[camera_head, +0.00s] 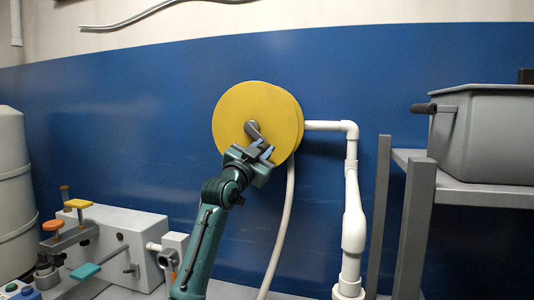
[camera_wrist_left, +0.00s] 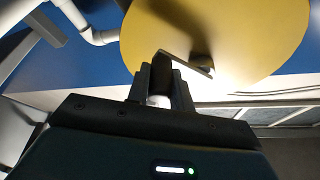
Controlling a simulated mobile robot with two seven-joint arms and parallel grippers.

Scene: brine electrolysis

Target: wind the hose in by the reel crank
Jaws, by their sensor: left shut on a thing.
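The yellow round hose reel (camera_head: 257,108) is mounted in front of the blue wall. A dark grey crank (camera_head: 253,130) sticks out from its face. My left gripper (camera_head: 262,148) is at the crank, just below the reel's centre. In the left wrist view the left gripper (camera_wrist_left: 162,82) is shut on the dark crank handle (camera_wrist_left: 165,65), with the crank arm (camera_wrist_left: 202,65) running to the right over the reel face (camera_wrist_left: 245,30). A pale hose (camera_head: 285,220) hangs from behind the reel. My right gripper is not in view.
White pipe (camera_head: 352,215) runs from the reel's right side down to the floor. A grey bin (camera_head: 485,135) stands on a grey rack (camera_head: 440,182) at right.

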